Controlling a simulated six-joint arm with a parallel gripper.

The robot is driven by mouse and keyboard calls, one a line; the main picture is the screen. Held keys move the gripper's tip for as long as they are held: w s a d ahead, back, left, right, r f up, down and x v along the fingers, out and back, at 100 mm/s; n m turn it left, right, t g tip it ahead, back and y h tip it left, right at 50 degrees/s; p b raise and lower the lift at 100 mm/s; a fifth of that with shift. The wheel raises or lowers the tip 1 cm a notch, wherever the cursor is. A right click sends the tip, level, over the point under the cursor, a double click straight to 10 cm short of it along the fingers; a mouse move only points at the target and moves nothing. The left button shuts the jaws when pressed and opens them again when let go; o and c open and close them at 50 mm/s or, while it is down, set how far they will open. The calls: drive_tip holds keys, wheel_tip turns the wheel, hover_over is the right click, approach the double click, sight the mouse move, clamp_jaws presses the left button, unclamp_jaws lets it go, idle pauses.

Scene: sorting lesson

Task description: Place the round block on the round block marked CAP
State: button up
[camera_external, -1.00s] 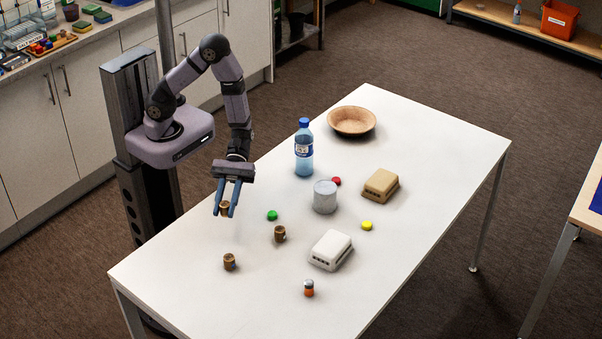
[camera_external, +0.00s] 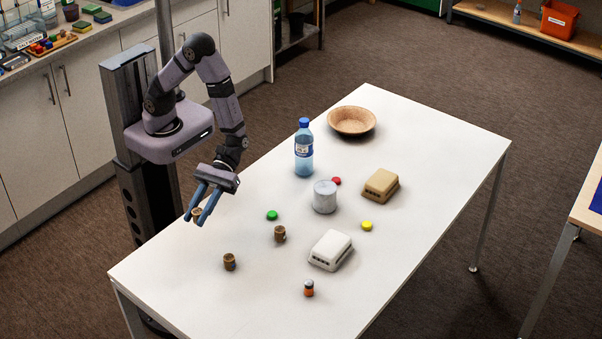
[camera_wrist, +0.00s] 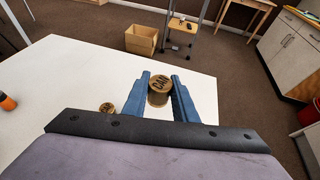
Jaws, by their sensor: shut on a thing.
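My gripper (camera_external: 198,216) is shut on a small brown round block (camera_external: 196,212), held near the table's left edge. In the wrist view the held block (camera_wrist: 158,88) sits between the blue fingers (camera_wrist: 160,98), its top bearing dark letters that look like "CAT" or similar. Two more brown round blocks stand on the white table: one nearer the front (camera_external: 230,262), one further right (camera_external: 280,233). Their markings cannot be read in the external view. One round block also shows in the wrist view (camera_wrist: 107,107), its lettering too small to read. I cannot tell which one is marked CAP.
An orange jar (camera_external: 309,288) stands near the front. A blue bottle (camera_external: 304,148), a tan box (camera_external: 381,185) and a bowl (camera_external: 352,121) are further back.

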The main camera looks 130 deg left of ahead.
drive_tip(key=w+d+r, duration=0.2)
drive_tip(key=w, duration=0.3)
drive_tip(key=n+t+y, duration=0.1)
drive_tip(key=n+t, duration=0.2)
hover_over(229, 257)
drive_tip(key=shift+r, duration=0.1)
drive_tip(key=shift+f+p, duration=0.45)
drive_tip(key=shift+f, duration=4.55)
drive_tip(key=shift+f, duration=0.1)
drive_tip(key=o, duration=1)
